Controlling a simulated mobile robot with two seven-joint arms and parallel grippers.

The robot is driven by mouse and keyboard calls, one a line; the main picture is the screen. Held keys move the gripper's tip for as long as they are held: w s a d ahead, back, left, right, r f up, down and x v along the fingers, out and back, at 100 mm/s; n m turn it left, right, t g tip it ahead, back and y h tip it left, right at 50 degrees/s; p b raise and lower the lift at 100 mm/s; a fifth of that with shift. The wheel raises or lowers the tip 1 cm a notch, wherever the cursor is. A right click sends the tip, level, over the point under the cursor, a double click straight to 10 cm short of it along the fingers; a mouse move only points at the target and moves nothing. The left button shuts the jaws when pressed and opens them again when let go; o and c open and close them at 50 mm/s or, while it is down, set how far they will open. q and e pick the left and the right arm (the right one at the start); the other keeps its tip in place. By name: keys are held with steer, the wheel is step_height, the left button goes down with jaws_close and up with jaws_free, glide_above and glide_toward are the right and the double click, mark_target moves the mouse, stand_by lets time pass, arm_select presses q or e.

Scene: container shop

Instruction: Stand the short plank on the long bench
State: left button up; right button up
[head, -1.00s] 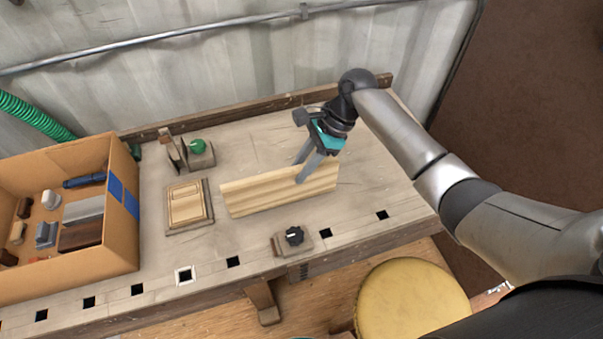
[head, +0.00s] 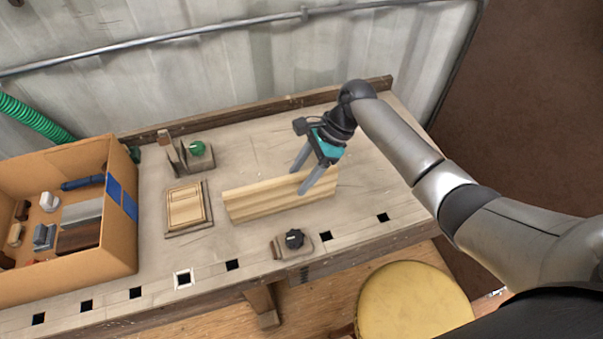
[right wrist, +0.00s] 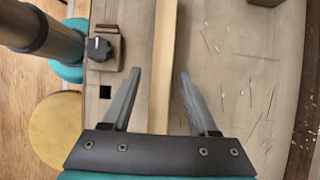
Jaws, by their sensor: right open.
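The short plank (head: 270,202) is a pale wooden board on the long bench (head: 235,150). It stands on its long narrow edge, close to upright, near the middle of the bench top. My right gripper (head: 298,183) is open above its right part, with fingers pointing down and left. In the right wrist view the plank (right wrist: 163,60) runs as a narrow strip between the spread fingers (right wrist: 160,72), with a gap on each side. The plank's right end is partly hidden by the fingers in the head view. My left gripper is not in view.
A small framed wooden panel (head: 187,205) lies left of the plank. A black-knobbed block (head: 293,242) sits in front, and a green-knobbed tool (head: 197,149) behind. A cardboard box (head: 75,268) of parts stands at left. A yellow stool (head: 415,300) is below the front edge.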

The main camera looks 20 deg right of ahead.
steer(key=p+v, duration=0.2)
steer(key=v, duration=1)
steer(key=shift+p, duration=0.3)
